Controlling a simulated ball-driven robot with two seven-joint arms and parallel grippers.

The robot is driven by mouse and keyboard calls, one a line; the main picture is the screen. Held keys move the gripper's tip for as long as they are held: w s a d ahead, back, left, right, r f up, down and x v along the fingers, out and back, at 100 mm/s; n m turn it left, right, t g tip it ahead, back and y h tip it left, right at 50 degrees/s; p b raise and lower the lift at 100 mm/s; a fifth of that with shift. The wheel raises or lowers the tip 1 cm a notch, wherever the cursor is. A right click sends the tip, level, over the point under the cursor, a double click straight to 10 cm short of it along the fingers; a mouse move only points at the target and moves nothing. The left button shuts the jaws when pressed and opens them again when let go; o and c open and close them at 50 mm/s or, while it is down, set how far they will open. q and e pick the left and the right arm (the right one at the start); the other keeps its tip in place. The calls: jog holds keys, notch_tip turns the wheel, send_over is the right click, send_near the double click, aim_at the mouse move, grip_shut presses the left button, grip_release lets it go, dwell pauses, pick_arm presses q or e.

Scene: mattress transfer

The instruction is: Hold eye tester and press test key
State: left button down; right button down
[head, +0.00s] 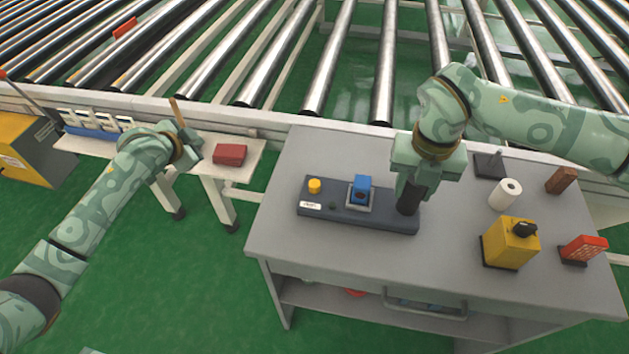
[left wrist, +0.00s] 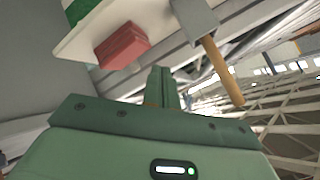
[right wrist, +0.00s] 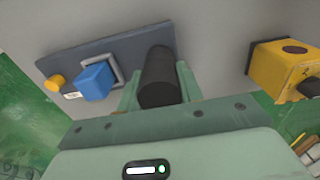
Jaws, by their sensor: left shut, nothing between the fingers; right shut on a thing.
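The eye tester (head: 335,213) is a long dark box lying on the grey table. My right gripper (head: 411,187) points down and is shut on the black cylinder, which also shows between the fingers in the right wrist view (right wrist: 158,75). My left gripper (head: 186,150) is shut and empty, well left of the tester; its closed fingers show in the left wrist view (left wrist: 163,85).
A red box (head: 229,154) lies on a white side table near my left gripper. On the grey table (head: 290,255), a yellow box (head: 510,243), white roll (head: 505,194), brown block (head: 561,180) and red item (head: 584,249) stand at right. Rollers (head: 330,60) run behind.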

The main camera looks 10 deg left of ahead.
pick_arm(q)
jog(key=w+d+r+m+h, duration=0.1)
jog(key=d+r+m+h, duration=0.1)
jog(key=d+r, duration=0.4)
notch_tip(320, 180, up, 10)
jog(key=m+g+h, duration=0.5)
jog(key=m+h, duration=0.1)
jog(key=m, duration=0.3)
send_over(309, 185)
jog(key=shift+f, duration=0.1)
jog(key=shift+f, duration=0.1)
jog(key=shift+f, duration=4.35)
jog(key=shift+f, duration=0.15)
jog(key=shift+f, duration=0.2)
